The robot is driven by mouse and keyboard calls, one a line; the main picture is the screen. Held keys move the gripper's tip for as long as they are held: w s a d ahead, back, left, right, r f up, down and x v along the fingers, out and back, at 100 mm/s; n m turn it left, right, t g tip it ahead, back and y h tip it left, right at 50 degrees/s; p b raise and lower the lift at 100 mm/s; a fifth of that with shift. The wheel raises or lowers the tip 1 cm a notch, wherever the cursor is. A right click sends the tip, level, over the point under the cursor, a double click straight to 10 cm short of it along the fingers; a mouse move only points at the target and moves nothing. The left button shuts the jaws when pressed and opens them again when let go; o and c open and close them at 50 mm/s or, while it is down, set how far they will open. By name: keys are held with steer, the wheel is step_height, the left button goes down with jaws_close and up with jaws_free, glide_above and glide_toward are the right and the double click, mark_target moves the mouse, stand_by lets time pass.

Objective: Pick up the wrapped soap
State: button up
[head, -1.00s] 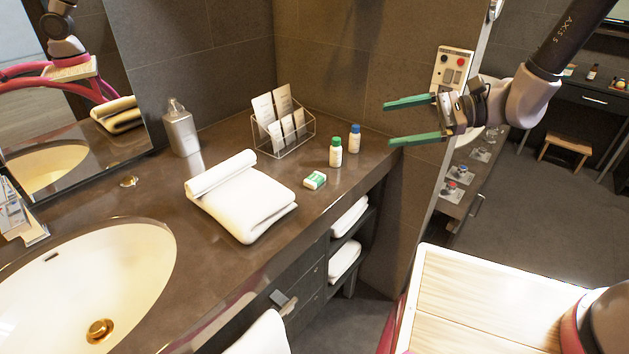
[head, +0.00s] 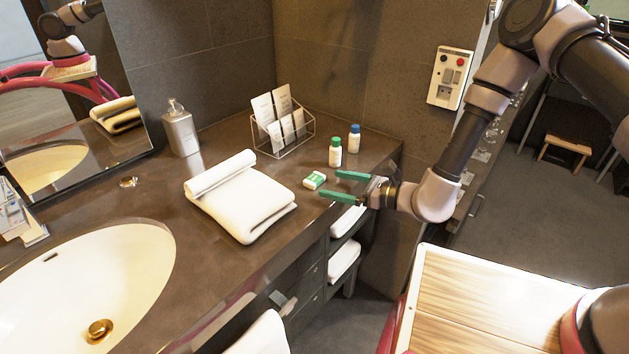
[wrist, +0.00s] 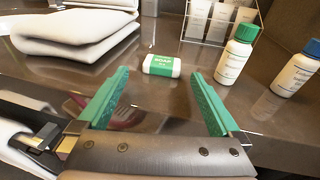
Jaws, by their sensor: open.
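The wrapped soap (head: 315,180) is a small white block with a green band, lying on the dark counter to the right of the folded towel. In the wrist view the soap (wrist: 162,66) lies ahead of the fingertips, roughly midway between them. My gripper (head: 338,184) is open and empty, with its green fingers just to the right of the soap, near the counter's front edge. The fingers (wrist: 158,88) are apart on both sides of the soap's line in the wrist view and do not appear to touch it.
A green-capped bottle (head: 335,152) and a blue-capped bottle (head: 354,139) stand behind the soap. A folded white towel (head: 245,200) lies to the left. A clear rack with cards (head: 283,130) stands at the back. Shelves with towels (head: 343,262) are below the counter.

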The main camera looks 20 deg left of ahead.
mark_target(317, 178)
steer(key=a, duration=0.3)
steer(key=w+a, duration=0.1)
steer(key=a, duration=0.1)
steer(key=shift+a+f, duration=0.25)
steer(key=shift+f, duration=0.05)
steer(key=c, duration=1.3)
